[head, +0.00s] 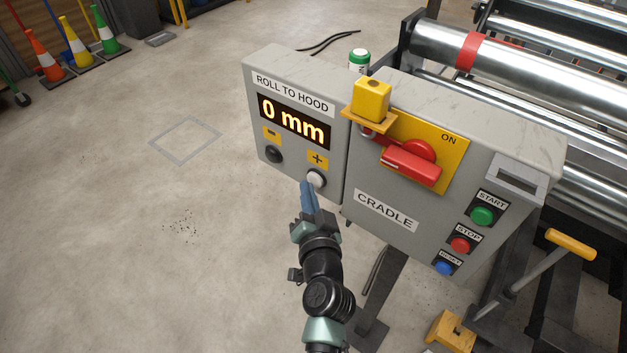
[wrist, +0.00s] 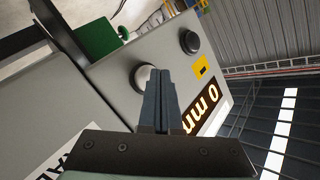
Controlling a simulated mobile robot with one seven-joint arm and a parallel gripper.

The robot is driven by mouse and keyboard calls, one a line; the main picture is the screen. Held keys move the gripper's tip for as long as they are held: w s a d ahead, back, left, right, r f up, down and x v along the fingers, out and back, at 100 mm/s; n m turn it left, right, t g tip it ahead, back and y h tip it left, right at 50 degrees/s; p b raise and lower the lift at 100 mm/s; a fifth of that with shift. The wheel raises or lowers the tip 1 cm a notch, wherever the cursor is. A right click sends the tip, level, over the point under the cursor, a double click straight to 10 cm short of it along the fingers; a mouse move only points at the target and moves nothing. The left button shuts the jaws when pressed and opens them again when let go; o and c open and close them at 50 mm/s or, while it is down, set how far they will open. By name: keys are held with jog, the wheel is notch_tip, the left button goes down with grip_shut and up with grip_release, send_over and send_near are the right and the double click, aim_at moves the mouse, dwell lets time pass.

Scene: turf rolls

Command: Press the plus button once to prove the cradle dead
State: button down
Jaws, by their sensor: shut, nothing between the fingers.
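The plus button (head: 317,177) is a round white button under a yellow plus label (head: 317,159) on the grey "ROLL TO HOOD" box. The display (head: 294,121) above it reads "0 mm". My gripper (head: 308,185) is shut and empty, its blue fingertips at the left edge of the plus button in the head view. In the wrist view the fingertips (wrist: 158,72) overlap the white button (wrist: 143,76), partly hiding it; I cannot tell whether they touch it. The black minus button (head: 274,154) is to the left. The cradle box has a red rotary switch (head: 410,162) beside "ON".
A yellow padlock-like block (head: 371,100) sits by the red switch. Green START (head: 482,215), red STOP (head: 460,245) and blue RESET (head: 443,268) buttons are at the right. Steel rollers (head: 500,60) stand behind. The floor at left is clear up to the cones (head: 75,45).

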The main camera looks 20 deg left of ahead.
jog(key=shift+w+d+b, duration=0.2)
jog(key=shift+w+b, duration=0.1)
jog(key=shift+w, duration=0.1)
dwell(0.8)
jog(key=shift+s, duration=0.15)
jog(key=shift+s+a+p, duration=0.3)
jog(key=shift+s, duration=0.35)
jog(key=s, duration=0.1)
jog(key=s+a+p, duration=0.1)
jog(key=s, duration=0.2)
jog(key=shift+s+a+p, duration=0.35)
jog(key=shift+a+p, duration=0.05)
dwell(0.5)
